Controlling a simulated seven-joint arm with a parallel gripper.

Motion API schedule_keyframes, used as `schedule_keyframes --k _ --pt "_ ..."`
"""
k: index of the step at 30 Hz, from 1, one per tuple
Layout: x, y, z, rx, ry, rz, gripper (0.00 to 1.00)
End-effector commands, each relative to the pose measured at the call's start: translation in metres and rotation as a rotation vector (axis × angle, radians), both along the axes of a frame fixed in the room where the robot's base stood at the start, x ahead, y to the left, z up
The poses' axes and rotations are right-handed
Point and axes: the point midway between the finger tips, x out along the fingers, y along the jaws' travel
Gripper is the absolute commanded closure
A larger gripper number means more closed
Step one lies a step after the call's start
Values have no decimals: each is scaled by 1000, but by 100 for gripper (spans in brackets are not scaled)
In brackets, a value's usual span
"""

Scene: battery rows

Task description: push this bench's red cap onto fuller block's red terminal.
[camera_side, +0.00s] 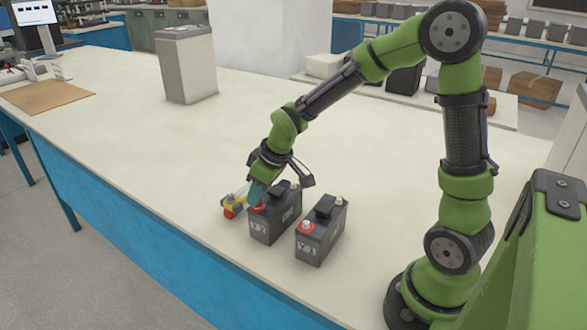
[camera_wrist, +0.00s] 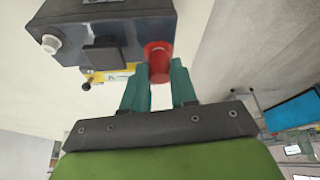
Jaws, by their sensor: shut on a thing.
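My gripper (camera_side: 257,200) has its teal fingers at the front corner of the left dark battery block (camera_side: 275,224). In the wrist view my gripper (camera_wrist: 159,76) is shut on a red cap (camera_wrist: 158,56), with one finger on each side. The cap is at the corner of the dark block (camera_wrist: 112,29), whose black handle and pale terminal also show. Whether the cap is fully seated is hidden. The right dark block (camera_side: 318,236) stands beside it with a red ring at the base of its front terminal (camera_side: 306,226). I cannot tell which block is fuller.
A small yellow and red item (camera_side: 233,204) lies close to the left block's left side; its yellow part shows in the wrist view (camera_wrist: 105,76). A tall grey box (camera_side: 188,70) and a brown mat (camera_side: 46,96) are farther back. The middle of the pale bench (camera_side: 330,140) is clear.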

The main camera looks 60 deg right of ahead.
Motion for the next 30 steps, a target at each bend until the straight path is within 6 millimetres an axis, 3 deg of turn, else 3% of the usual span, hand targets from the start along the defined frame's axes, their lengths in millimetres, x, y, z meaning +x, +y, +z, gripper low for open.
schedule_keyframes --k 23,24,29,30 --pt "-1 0 -7 1 2 -1 100" --pt "-1 0 -7 1 3 -1 68" --pt "0 0 -7 1 2 0 44" --pt "0 0 -7 0 1 0 43"
